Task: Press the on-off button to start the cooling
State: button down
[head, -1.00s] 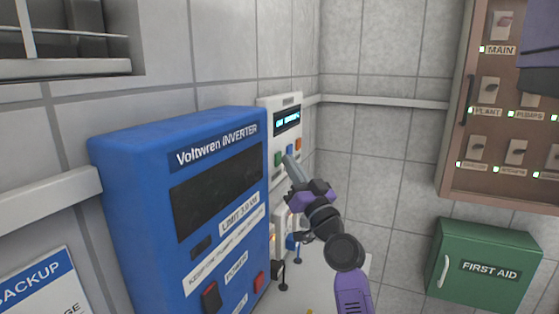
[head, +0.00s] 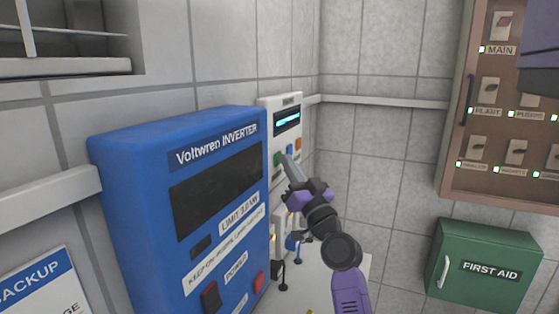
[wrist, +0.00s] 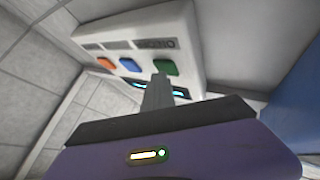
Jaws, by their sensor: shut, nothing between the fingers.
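A white control unit (head: 284,101) with a lit cyan display (head: 287,120) hangs on the wall past the blue inverter. It carries a green button (wrist: 166,67), a blue button (wrist: 131,64) and an orange button (wrist: 106,63). Small labels sit by the buttons; I cannot read them surely. My gripper (head: 288,162) is shut and empty, its tips in front of the unit close to the green and blue buttons. In the wrist view its fingertips (wrist: 160,82) overlap the green button's lower edge and hide part of the display. I cannot tell whether they touch the button.
The blue Voltwren inverter (head: 120,170) stands close on the left of my gripper. Below the unit are small fittings, including a blue one (head: 292,242). A brown breaker panel (head: 456,150) and a green first aid box (head: 485,285) are on the right wall.

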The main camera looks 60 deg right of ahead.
jog(key=shift+s+b, duration=0.3)
jog(key=shift+s, duration=0.45)
jog(key=shift+s+d+b, duration=0.15)
jog(key=shift+s+b, duration=0.4)
jog(key=shift+s, duration=0.7)
jog(key=shift+s+d+b, duration=0.1)
jog(key=shift+s+b, duration=0.4)
jog(key=shift+s, duration=0.75)
jog(key=s+b, duration=0.4)
jog(key=s, duration=0.8)
jog(key=shift+d, duration=0.45)
